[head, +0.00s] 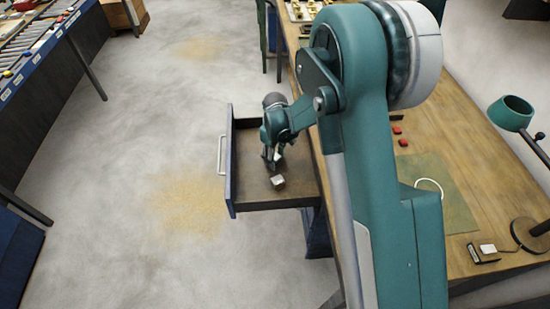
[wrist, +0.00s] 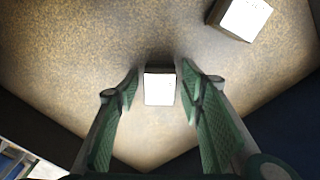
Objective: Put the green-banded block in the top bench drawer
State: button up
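The bench drawer (head: 240,196) is pulled open at the left side of the bench. My gripper (head: 271,165) reaches down inside it. In the wrist view my gripper (wrist: 161,78) is open, its two green pads apart. A small block with a white top (wrist: 160,88) lies between the fingers, with a gap on each side. A second white-topped block (wrist: 242,18) lies farther off at the upper right. In the head view one pale block (head: 278,182) shows beside the gripper on the drawer floor. I see no green band on either block.
The wooden bench (head: 470,165) stands right of the drawer, with red pieces (head: 403,142), a green mat (head: 445,205), a white ring (head: 428,184) and a lamp (head: 511,112) on it. Dark drawer walls (wrist: 285,125) border the wrist view. Open floor lies left.

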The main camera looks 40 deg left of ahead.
jog(key=shift+r, duration=0.15)
notch_tip(320, 180, up, 12)
jog(key=p, duration=0.2)
dwell(0.4)
